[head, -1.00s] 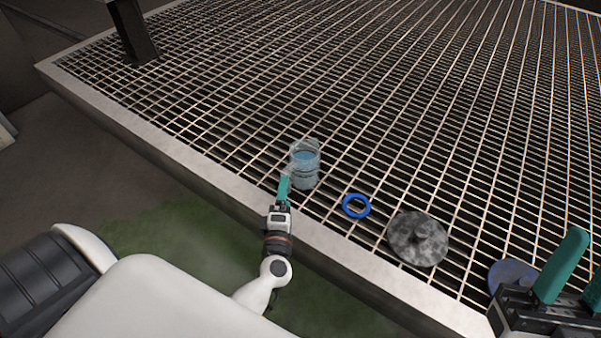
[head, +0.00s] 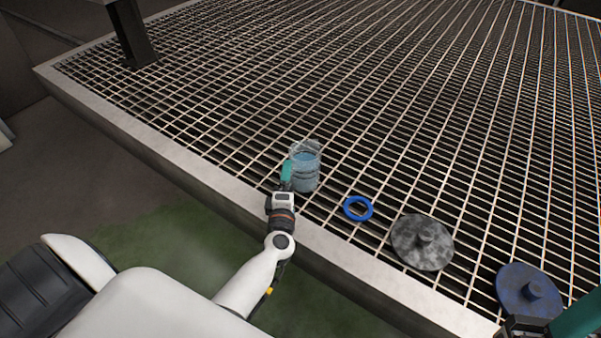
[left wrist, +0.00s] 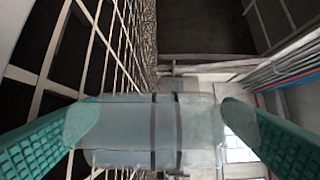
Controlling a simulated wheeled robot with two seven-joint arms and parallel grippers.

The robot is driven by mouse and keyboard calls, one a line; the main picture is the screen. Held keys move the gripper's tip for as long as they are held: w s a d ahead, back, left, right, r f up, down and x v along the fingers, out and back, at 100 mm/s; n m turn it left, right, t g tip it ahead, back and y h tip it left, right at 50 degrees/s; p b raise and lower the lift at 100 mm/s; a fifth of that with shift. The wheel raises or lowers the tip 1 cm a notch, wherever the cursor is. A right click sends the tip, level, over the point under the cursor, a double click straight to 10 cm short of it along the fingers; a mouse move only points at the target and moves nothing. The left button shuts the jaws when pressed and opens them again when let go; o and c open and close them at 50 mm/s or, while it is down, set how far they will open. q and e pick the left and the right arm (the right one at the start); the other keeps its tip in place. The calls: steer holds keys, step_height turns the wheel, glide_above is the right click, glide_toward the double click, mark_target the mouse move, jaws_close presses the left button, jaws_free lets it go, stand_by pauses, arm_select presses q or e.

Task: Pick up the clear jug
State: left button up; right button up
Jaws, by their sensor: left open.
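The clear jug (head: 306,167), see-through with a bluish tint, stands on the metal grating near its front edge. My left gripper (head: 287,172) is at the jug's near left side in the head view. In the left wrist view the jug (left wrist: 150,130) fills the space between the two teal fingers (left wrist: 157,122), which are spread open with their tips at its two sides. I cannot tell whether they touch it. My right gripper (head: 565,322) is partly in view at the bottom right corner, away from the jug; its opening is cut off.
A dark post (head: 131,35) stands at the far left. The grating (head: 400,110) behind the jug is clear.

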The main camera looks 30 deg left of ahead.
arm_select(q)
steer(key=shift+c, duration=0.3)
steer(key=shift+r, duration=0.1)
steer(key=c, duration=1)
steer(key=shift+r, duration=0.1)
